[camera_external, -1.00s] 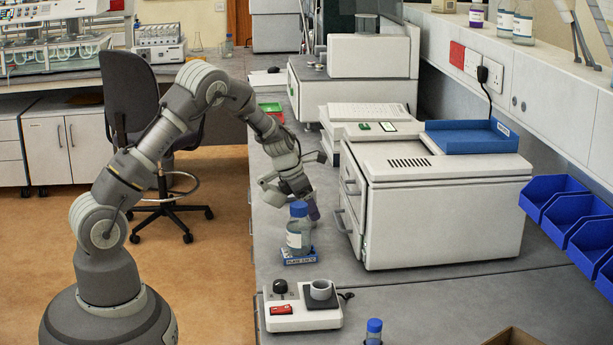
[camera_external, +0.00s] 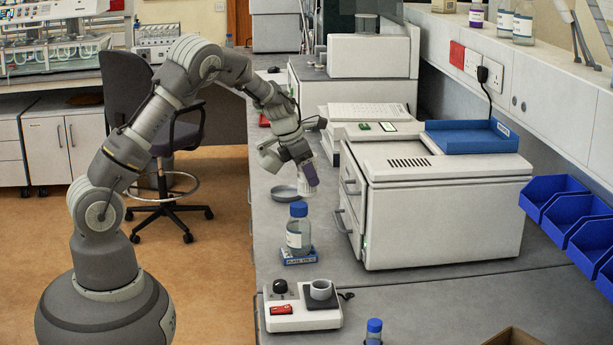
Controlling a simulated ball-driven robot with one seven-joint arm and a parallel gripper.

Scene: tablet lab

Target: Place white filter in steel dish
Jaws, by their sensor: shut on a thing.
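My gripper (camera_external: 304,182) points down over the bench, left of the white box-shaped instrument. It is shut on a small pale thing, seemingly the white filter (camera_external: 306,191), which shows just below the purple-grey part at the gripper's end. Its shape is too small to make out. A shallow round grey dish (camera_external: 284,192), seemingly the steel dish, lies on the bench just left of the held thing and behind the blue-capped bottle. Whether the held thing is above the bench or touching it, I cannot tell.
The blue-capped bottle (camera_external: 298,232) stands on a blue base (camera_external: 299,257) in front of the dish. The white instrument (camera_external: 430,205) is close on the right. A small device (camera_external: 302,307) with a cup is nearer the camera. Bare bench lies left of the bottle.

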